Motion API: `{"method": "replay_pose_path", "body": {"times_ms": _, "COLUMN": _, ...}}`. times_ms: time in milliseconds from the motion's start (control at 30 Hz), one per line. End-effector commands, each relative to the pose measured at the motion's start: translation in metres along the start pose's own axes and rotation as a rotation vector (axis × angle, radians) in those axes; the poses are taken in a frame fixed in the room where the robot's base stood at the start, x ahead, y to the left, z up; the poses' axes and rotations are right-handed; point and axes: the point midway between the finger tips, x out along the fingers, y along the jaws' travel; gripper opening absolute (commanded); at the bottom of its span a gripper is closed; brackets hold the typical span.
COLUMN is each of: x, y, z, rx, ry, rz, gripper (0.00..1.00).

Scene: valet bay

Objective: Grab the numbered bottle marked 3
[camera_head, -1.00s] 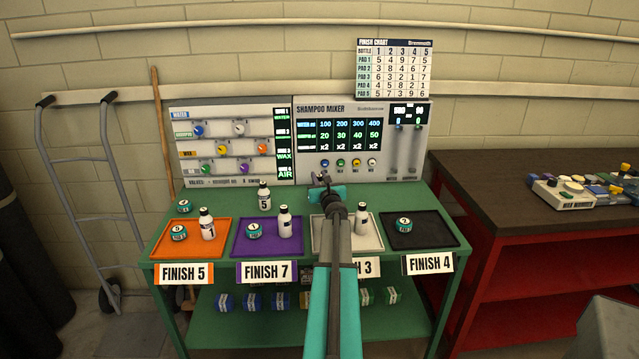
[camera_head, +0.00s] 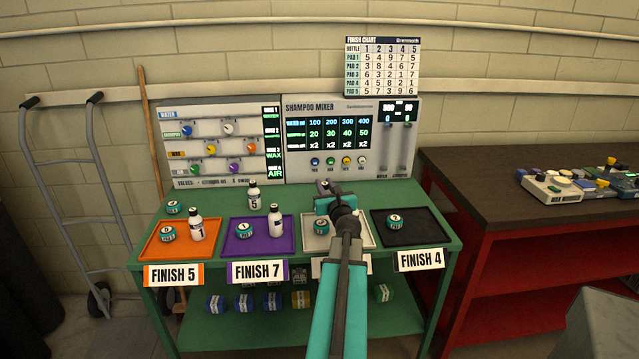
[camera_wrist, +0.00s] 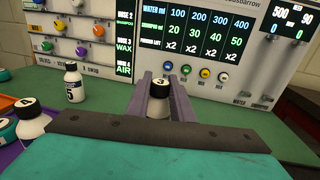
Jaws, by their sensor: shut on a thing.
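My gripper (camera_head: 326,197) reaches over the back part of the green bench, behind the grey tray (camera_head: 308,244). In the wrist view, my gripper (camera_wrist: 159,91) is shut on a white bottle with a black cap marked 3 (camera_wrist: 159,104). The bottle stands upright between the two fingers, and its lower part is hidden by the gripper body. In the head view my gripper largely covers it. I cannot tell whether its base touches the bench.
Bottle 5 (camera_head: 254,199) stands left of my gripper. Bottle 1 (camera_head: 196,227) is on the orange tray, another bottle (camera_head: 276,222) on the purple tray. Teal pads sit on the trays, such as the black tray's pad (camera_head: 396,222). The shampoo mixer panel (camera_head: 350,165) rises close behind.

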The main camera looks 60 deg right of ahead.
Motion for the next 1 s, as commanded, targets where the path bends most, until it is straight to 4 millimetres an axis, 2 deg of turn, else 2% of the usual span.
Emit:
{"method": "replay_pose_path", "body": {"times_ms": 100, "x": -0.016, "y": -0.002, "z": 0.002, "rx": 0.000, "ry": -0.001, "rz": -0.001, "gripper": 0.00}}
{"method": "replay_pose_path", "body": {"times_ms": 333, "x": -0.030, "y": -0.006, "z": 0.003, "rx": 0.000, "ry": -0.001, "rz": 0.000, "gripper": 0.00}}
{"method": "replay_pose_path", "body": {"times_ms": 1000, "x": -0.033, "y": -0.007, "z": 0.004, "rx": 0.000, "ry": -0.001, "rz": 0.000, "gripper": 0.00}}
